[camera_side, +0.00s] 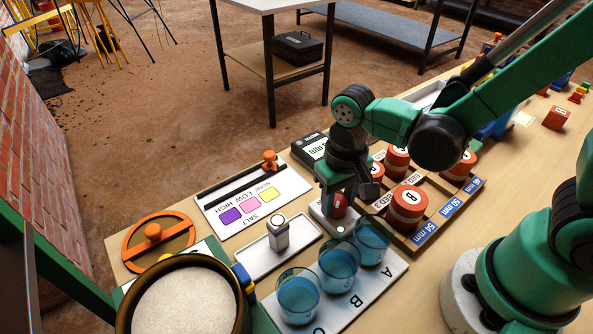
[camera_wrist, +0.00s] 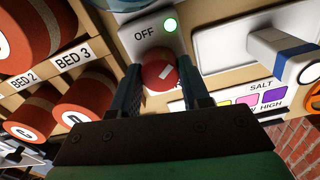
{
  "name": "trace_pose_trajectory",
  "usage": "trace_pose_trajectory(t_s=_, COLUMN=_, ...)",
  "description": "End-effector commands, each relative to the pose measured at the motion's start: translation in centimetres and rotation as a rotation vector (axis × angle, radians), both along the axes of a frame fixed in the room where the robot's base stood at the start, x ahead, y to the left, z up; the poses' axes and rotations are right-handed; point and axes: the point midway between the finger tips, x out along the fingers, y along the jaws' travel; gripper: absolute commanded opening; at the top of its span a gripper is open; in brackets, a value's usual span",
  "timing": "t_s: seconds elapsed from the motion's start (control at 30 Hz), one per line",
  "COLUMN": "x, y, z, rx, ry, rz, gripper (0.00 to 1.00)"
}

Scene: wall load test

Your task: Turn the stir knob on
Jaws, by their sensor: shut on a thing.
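The red stir knob (camera_wrist: 158,72) sits on a pale box (camera_wrist: 133,42) in the wrist view. A short white mark on the knob's face is slanted. The word OFF is printed beside it, and a round light (camera_wrist: 171,25) glows green. My gripper (camera_wrist: 161,66) has one finger on each side of the knob and is shut on it. In the side view my gripper (camera_side: 350,196) points down over the knob (camera_side: 339,208), hiding part of it. Three beakers of blue liquid (camera_side: 340,263) stand close in front of the knob box.
Red cylinders (camera_side: 408,204) stand in a wooden rack right of the gripper. A white tray with an upright sensor-like block (camera_side: 278,232) is to the left. A salt card (camera_side: 254,200), an orange ring (camera_side: 157,243) and a bowl of white grains (camera_side: 186,300) lie farther left.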

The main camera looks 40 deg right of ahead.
Motion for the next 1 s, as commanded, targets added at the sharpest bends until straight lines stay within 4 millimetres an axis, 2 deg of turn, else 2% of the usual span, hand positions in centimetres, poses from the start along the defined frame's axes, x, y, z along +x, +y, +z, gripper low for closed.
trace_pose_trajectory(t_s=0.5, x=0.00, y=0.00, z=0.01, rx=0.000, ry=0.000, rz=-0.449, gripper=0.00)
trace_pose_trajectory(t_s=0.73, x=0.00, y=0.00, z=0.00, rx=0.000, ry=0.000, rz=-0.574, gripper=0.00)
trace_pose_trajectory(t_s=1.0, x=0.00, y=0.00, z=0.00, rx=0.000, ry=0.000, rz=-0.641, gripper=0.00)
